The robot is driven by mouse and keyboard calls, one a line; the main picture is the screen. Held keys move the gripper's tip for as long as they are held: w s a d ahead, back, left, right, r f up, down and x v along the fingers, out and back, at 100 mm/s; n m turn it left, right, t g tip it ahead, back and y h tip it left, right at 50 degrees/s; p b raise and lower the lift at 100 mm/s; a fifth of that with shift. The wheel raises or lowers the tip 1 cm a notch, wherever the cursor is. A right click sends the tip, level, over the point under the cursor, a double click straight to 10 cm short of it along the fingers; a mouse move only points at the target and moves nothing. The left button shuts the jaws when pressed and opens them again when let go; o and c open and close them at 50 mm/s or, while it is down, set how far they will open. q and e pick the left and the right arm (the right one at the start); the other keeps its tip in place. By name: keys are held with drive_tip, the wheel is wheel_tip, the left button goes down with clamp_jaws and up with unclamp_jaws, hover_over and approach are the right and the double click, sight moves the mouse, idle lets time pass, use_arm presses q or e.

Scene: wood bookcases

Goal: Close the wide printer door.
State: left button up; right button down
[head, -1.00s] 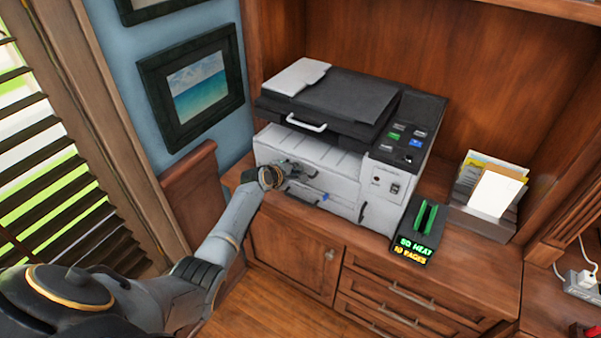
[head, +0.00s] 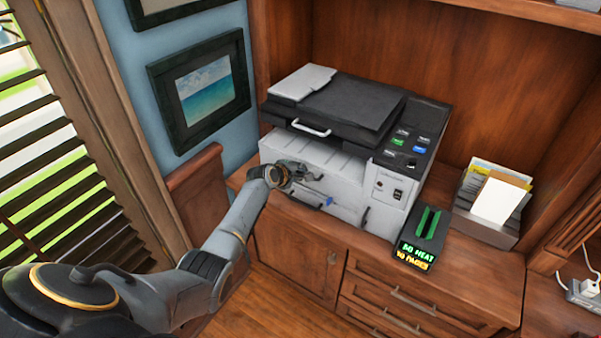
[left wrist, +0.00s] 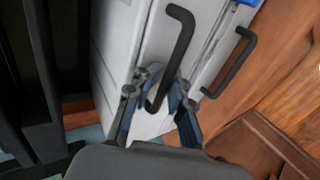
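The printer (head: 395,185) stands on a wooden cabinet, with a dark lid and a light front. Its wide white door (head: 312,155) is the front panel under the lid, partly hidden by my left gripper. I cannot tell how far it is ajar. My left gripper (head: 300,178) is at this front. In the left wrist view, a black bar handle (left wrist: 180,45) on a white panel has its lower end between my left fingers (left wrist: 165,80). I cannot tell whether they are clamped on it. My right gripper is out of view.
A second black handle (left wrist: 235,65) lies close beside the first. A black stand (head: 425,235) with green parts and lit text is at the printer's right, by a paper holder (head: 490,205). A wooden panel (head: 195,195) and framed picture (head: 203,92) are on the left.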

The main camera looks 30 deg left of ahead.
use_arm(q)
drive_tip(key=shift+v, duration=0.8)
drive_tip(key=v, duration=1)
drive_tip(key=shift+s+r, duration=0.1)
drive_tip(key=shift+s, duration=0.05)
